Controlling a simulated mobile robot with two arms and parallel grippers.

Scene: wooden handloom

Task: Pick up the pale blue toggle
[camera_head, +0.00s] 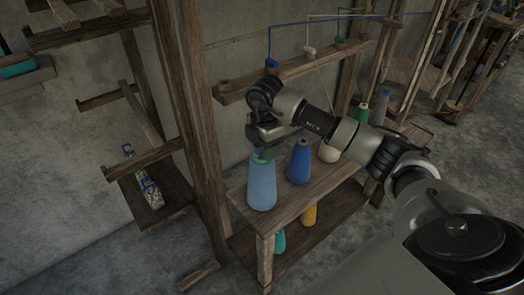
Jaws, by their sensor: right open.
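I cannot make out a pale blue toggle for certain. The pale blue thing that shows clearly is a large yarn cone (261,187) at the front left of the small wooden table (292,207). My right gripper (265,152) is open and points down just above this cone's top. A small green piece shows by the fingers, and I cannot tell whether they touch the cone. My left gripper is not in view.
A dark blue cone (300,162) stands right beside the pale blue one, with a cream cone (329,152) behind my arm. A wooden post (196,120) rises close on the left. A patterned item (147,185) lies on a low shelf.

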